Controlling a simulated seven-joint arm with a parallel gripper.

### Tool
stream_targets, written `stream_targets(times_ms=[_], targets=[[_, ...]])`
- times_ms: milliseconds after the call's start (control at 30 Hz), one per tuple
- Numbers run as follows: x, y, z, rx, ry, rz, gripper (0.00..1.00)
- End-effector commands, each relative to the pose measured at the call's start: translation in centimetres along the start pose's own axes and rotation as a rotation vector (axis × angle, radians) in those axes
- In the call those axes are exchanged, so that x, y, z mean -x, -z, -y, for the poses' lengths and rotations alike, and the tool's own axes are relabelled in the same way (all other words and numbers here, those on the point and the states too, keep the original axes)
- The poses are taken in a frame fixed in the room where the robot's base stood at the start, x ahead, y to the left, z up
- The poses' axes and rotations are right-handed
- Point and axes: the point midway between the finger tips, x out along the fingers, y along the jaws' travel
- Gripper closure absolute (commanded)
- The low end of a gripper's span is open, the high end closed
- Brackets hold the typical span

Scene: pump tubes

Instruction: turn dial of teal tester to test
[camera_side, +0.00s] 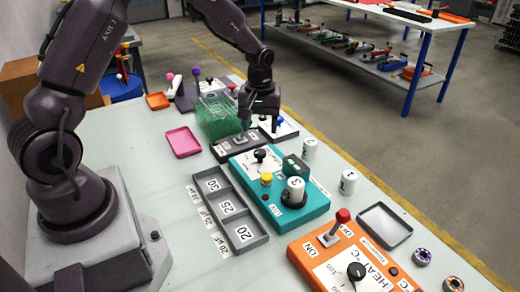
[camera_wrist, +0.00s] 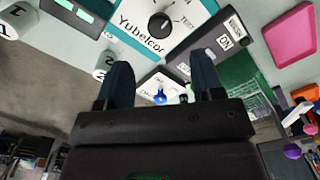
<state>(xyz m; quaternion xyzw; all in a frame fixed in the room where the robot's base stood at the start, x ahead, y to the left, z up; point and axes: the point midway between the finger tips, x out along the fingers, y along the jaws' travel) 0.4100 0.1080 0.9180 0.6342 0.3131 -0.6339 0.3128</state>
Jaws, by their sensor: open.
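The teal tester (camera_side: 308,207) stands mid-table in the side view, with a white face, a yellow button (camera_side: 267,178) and a white cylinder marked 3 (camera_side: 293,190) seated in it. Its black dial (camera_side: 260,155) is on the far left part of the face. In the wrist view the dial (camera_wrist: 161,23) shows at the top, near a TEST label (camera_wrist: 187,21); I cannot tell its exact setting. My gripper (camera_side: 259,127) is open and empty, above the far side of the tester and apart from the dial. Its fingers (camera_wrist: 163,78) point toward the devices beyond.
A dark grey switch box (camera_side: 236,145) and a white-faced box with a blue knob (camera_side: 279,121) stand close to my gripper. A green rack (camera_side: 215,117) is behind. White cylinders (camera_side: 310,148) stand right of the tester. An orange heater (camera_side: 325,272) and grey tray (camera_side: 238,236) are nearer.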

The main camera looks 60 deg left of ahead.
Motion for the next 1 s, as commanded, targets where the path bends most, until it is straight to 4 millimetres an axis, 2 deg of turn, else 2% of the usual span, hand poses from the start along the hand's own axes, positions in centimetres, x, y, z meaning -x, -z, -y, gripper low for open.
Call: stream_targets(times_ms=[100,333,500,800,833,1000], targets=[[-2.8,-0.1,0.1,0.000,0.003,0.005,0.39],[-6.6,-0.1,0.0,-0.001,0.001,0.003,0.39],[-7.9,-0.1,0.0,-0.001,-0.001,0.001,0.39],[-8.1,0.0,0.0,-0.002,-0.001,0.000,0.39],[-8.1,0.0,0.0,-0.002,-0.001,0.000,0.41],[-8.1,0.0,0.0,-0.002,-0.001,0.000,0.80]])
